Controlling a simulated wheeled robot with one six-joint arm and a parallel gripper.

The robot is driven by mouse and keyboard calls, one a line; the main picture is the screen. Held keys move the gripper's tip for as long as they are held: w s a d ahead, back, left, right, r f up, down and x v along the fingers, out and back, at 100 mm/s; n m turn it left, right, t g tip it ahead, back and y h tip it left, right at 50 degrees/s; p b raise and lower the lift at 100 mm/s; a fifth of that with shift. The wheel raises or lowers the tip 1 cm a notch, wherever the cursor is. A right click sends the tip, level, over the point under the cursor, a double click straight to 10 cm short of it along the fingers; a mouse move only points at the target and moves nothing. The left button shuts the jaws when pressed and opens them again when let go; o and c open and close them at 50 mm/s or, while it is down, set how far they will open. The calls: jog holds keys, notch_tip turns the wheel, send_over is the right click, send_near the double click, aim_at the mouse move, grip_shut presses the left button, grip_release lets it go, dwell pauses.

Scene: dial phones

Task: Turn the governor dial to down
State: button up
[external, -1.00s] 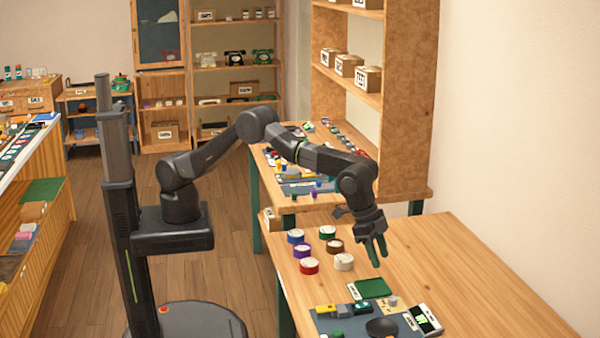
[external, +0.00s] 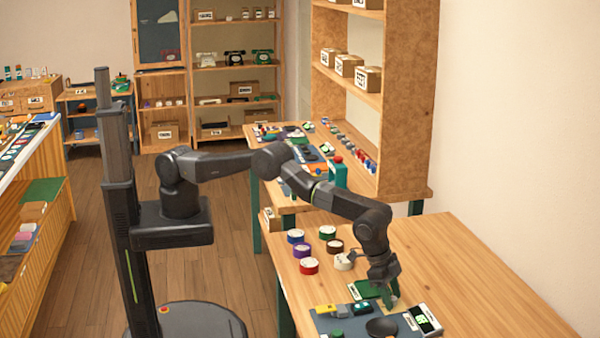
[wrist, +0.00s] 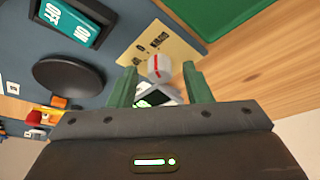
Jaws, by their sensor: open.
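The governor dial shows in the wrist view as a pale round knob (wrist: 159,66) with a red line, on a beige plate (wrist: 165,40) with small dark markings too small to read. In the external view my gripper hides most of it. My gripper (wrist: 160,84) is open, with its green fingers on either side of the knob in the picture and a gap to each. I cannot tell whether the fingertips reach down to the knob's height. In the external view my gripper (external: 388,302) is low over the bench, above the dial's place.
A black disc (wrist: 68,76) and a teal ON/OFF switch (wrist: 72,20) lie near on the blue-grey mat (external: 330,325). A green board (external: 362,287) is behind. A device with a lit green screen (external: 424,319) stands at right. Coloured round tins (external: 309,266) are at left.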

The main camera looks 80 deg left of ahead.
grip_shut()
jog(key=shift+f+m+b, duration=0.2)
jog(key=shift+m+b, duration=0.5)
jog(key=shift+b, duration=0.1)
jog(key=shift+r+m+g+h+b, duration=0.15)
jog(key=shift+m+g+h+b, duration=0.25)
jog(key=shift+m, duration=0.4)
grip_release()
